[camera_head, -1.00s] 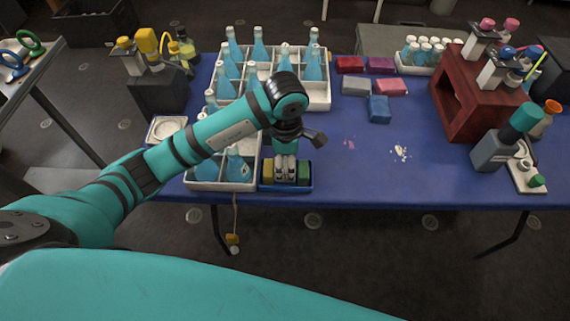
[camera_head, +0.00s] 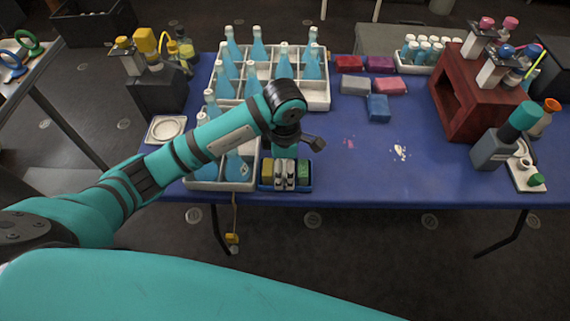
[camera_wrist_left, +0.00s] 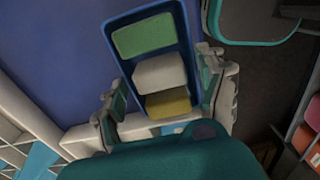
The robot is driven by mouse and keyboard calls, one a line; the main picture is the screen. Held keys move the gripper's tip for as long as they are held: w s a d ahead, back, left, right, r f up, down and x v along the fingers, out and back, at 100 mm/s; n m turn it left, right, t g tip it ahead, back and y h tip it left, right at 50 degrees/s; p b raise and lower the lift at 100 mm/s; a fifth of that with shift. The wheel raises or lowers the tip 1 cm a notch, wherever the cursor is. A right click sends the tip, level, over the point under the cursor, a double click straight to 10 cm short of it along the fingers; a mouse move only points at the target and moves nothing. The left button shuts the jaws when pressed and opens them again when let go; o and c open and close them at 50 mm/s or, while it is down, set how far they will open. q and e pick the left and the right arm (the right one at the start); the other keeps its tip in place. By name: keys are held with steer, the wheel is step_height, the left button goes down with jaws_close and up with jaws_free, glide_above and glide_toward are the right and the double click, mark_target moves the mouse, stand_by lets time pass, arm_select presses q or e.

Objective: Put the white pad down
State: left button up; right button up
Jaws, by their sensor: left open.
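The white pad (camera_wrist_left: 160,74) lies in a blue tray (camera_wrist_left: 182,20) in the left wrist view, between a green pad (camera_wrist_left: 142,35) and a yellow pad (camera_wrist_left: 168,104). My left gripper (camera_wrist_left: 165,90) is open, with its fingers on either side of the tray's near part and no grip on the white pad. In the head view my left gripper (camera_head: 285,178) points down over the blue tray (camera_head: 286,188) at the table's front edge. There the fingers hide most of the white pad; the yellow pad (camera_head: 267,171) and green pad (camera_head: 304,173) show beside them. My right gripper is out of view.
White crates with blue bottles (camera_head: 318,100) stand behind and left of the tray. Several coloured blocks (camera_head: 355,85) lie at the back middle. A dark red stand (camera_head: 462,105) is at right.

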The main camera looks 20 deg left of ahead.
mark_target(285, 167)
arm_select(q)
steer(key=shift+w+r, duration=0.1)
steer(key=shift+r, duration=0.5)
step_height(285, 167, up, 11)
